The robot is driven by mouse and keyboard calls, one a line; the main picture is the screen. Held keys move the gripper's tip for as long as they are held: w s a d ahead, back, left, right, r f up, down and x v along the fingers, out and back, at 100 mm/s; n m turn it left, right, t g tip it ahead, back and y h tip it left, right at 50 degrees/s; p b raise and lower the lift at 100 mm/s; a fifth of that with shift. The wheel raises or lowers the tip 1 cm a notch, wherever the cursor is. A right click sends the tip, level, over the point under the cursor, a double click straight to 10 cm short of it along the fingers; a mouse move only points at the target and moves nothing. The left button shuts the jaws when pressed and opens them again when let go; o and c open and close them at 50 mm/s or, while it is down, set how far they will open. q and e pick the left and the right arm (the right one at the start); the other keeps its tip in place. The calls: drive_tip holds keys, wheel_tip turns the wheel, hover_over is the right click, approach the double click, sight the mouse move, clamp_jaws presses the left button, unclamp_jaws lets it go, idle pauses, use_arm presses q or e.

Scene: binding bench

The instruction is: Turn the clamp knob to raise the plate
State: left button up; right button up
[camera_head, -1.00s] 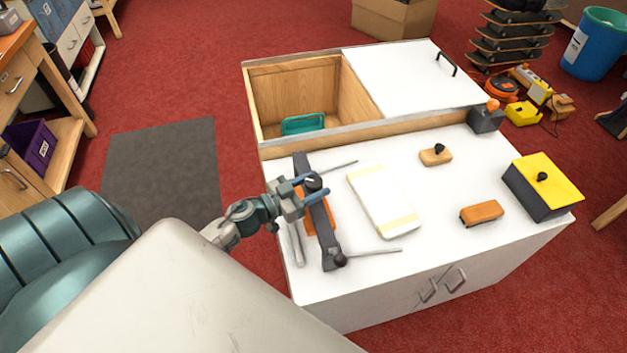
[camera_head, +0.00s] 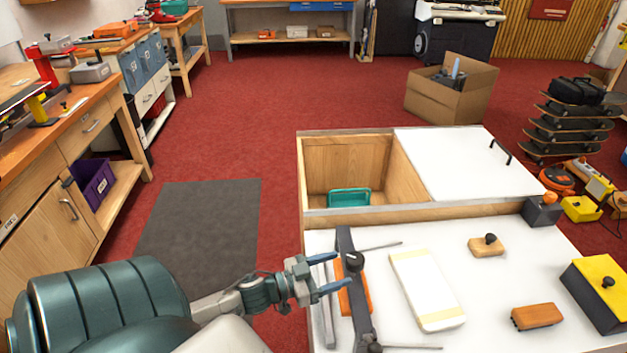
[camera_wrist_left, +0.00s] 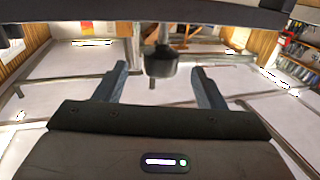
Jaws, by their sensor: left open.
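The clamp is a dark grey bar (camera_head: 346,240) at the left side of the white bench top, with an orange piece (camera_head: 363,288) beneath it. A black knob (camera_head: 354,262) stands at the bar's middle. My left gripper (camera_head: 343,271) is open and empty, its blue fingers pointing at the knob from the left, tips just short of it. In the left wrist view the knob (camera_wrist_left: 160,63) hangs ahead of the gap between the two fingers (camera_wrist_left: 159,72), apart from both. I cannot tell the plate's height. My right gripper is not in view.
A white pad with pale yellow bands (camera_head: 425,285) lies right of the clamp. Thin rods (camera_head: 381,245) stick out rightward from it. Wooden blocks (camera_head: 538,316) and a yellow-topped box (camera_head: 603,285) stand further right. Behind is an open bin (camera_head: 330,180) holding a teal tray (camera_head: 349,198).

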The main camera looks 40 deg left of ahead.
use_arm(q)
drive_tip(key=p+v, duration=0.1)
drive_tip(key=v, duration=0.4)
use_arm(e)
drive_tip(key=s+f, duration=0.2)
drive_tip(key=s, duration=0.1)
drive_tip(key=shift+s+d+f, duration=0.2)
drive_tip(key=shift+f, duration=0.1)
